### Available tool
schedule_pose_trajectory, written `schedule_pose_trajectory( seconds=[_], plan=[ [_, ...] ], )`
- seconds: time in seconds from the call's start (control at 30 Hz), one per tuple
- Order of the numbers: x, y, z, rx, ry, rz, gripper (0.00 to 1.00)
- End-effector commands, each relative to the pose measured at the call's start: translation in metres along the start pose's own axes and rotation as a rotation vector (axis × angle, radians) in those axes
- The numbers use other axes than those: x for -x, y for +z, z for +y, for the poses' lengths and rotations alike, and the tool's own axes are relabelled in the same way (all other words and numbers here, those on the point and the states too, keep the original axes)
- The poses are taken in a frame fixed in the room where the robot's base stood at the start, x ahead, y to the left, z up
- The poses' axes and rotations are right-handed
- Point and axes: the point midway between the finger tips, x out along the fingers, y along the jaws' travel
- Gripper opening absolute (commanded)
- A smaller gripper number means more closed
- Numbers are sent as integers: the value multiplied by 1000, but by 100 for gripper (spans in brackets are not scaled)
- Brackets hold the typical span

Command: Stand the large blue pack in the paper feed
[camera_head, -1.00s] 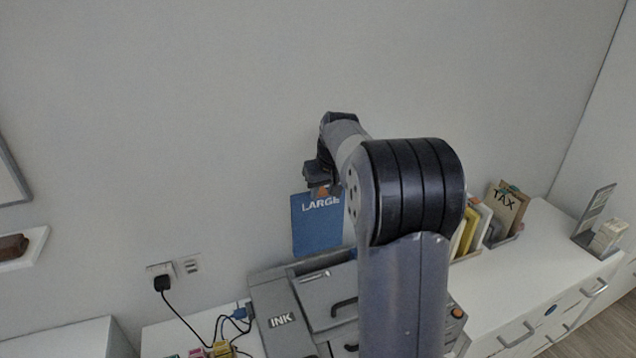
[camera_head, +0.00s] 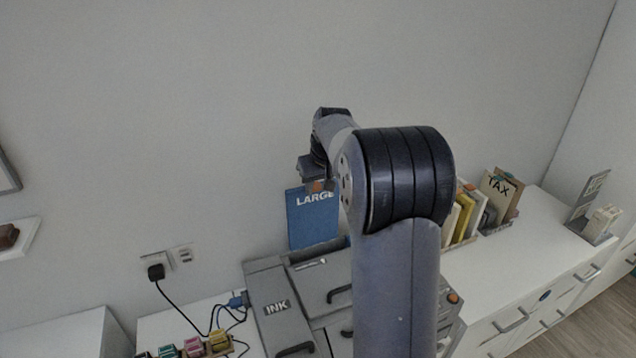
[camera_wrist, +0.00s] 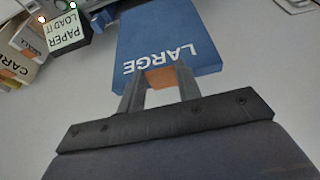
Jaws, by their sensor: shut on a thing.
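The large blue pack (camera_head: 312,222), marked LARGE, is upright at the back of the grey printer, its lower edge at the printer's rear slot area. It also shows in the wrist view (camera_wrist: 165,35). My gripper (camera_wrist: 160,80) is shut on the pack's top edge, with an orange patch between the fingers; in the head view my gripper (camera_head: 318,186) is above the pack, partly hidden by my arm. The paper feed is at the printer's back (camera_head: 318,250); whether the pack's bottom is inside it I cannot tell.
The printer has an INK lid (camera_head: 277,307). Cables and small coloured cartridges (camera_head: 193,346) lie to its left. File folders (camera_head: 468,212) and a TAX envelope (camera_head: 498,187) stand to the right. In the wrist view, a PAPER LOAD IT sign (camera_wrist: 62,32) is at upper left.

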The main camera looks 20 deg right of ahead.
Motion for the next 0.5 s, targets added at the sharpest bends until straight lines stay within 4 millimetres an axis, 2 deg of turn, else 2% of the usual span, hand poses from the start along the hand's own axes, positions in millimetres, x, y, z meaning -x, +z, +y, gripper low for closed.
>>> schedule_pose_trajectory(
  seconds=[0.5],
  plan=[
    [-31,12,0,0,0,1,12]
  ],
)
